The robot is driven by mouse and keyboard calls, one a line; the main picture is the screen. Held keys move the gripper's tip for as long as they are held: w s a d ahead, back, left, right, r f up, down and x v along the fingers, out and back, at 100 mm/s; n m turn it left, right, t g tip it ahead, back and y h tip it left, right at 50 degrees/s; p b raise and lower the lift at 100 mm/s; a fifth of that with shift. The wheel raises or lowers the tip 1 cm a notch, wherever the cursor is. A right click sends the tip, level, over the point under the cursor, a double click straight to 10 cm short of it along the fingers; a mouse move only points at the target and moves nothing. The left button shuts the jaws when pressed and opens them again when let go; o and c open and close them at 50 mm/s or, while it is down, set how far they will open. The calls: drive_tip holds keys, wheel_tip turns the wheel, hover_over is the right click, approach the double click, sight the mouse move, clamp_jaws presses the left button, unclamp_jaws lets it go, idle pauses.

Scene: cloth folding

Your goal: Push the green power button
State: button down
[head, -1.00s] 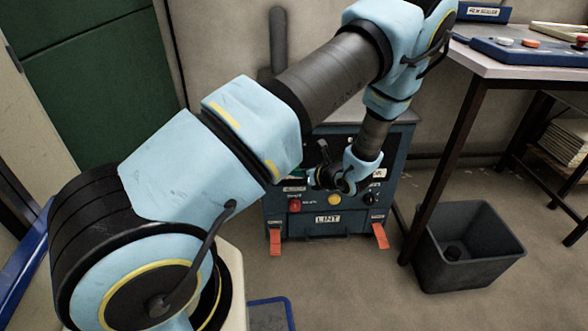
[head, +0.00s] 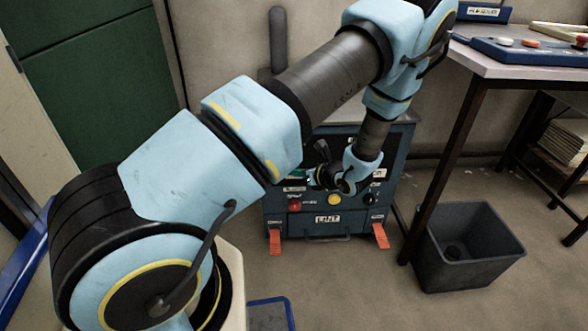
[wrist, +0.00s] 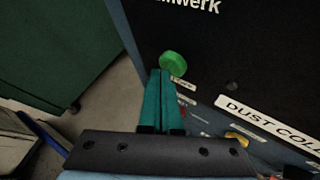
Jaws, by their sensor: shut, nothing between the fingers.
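The green power button (wrist: 173,63) shows in the wrist view as a round knob on the black front panel (wrist: 250,60) of a blue machine. My gripper (wrist: 160,73) has its teal fingers together, with nothing between them. In the picture, the fingertips are just below and left of the button and look very close to it. I cannot tell whether they touch. In the head view the machine (head: 350,222) stands against the wall. My arm covers much of its front there, and I cannot make out the green button clearly.
A red button (head: 295,206) and a yellow button (head: 334,199) sit low on the machine's front. Orange feet (head: 380,236) stick out below. A grey bin (head: 470,262) and a table (head: 520,69) stand to the right. A green cabinet (head: 85,70) is at the left.

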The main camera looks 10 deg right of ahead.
drive_tip(key=shift+w, duration=0.15)
idle(0.4)
drive_tip(key=shift+w, duration=0.35)
drive_tip(key=shift+s, duration=0.5)
drive_tip(key=shift+s+a+p, duration=0.2)
drive_tip(key=shift+s+p, duration=0.25)
drive_tip(key=shift+s, duration=1.05)
drive_tip(key=shift+s+a+p, duration=0.2)
drive_tip(key=shift+s+p, duration=0.2)
drive_tip(key=shift+s, duration=1.05)
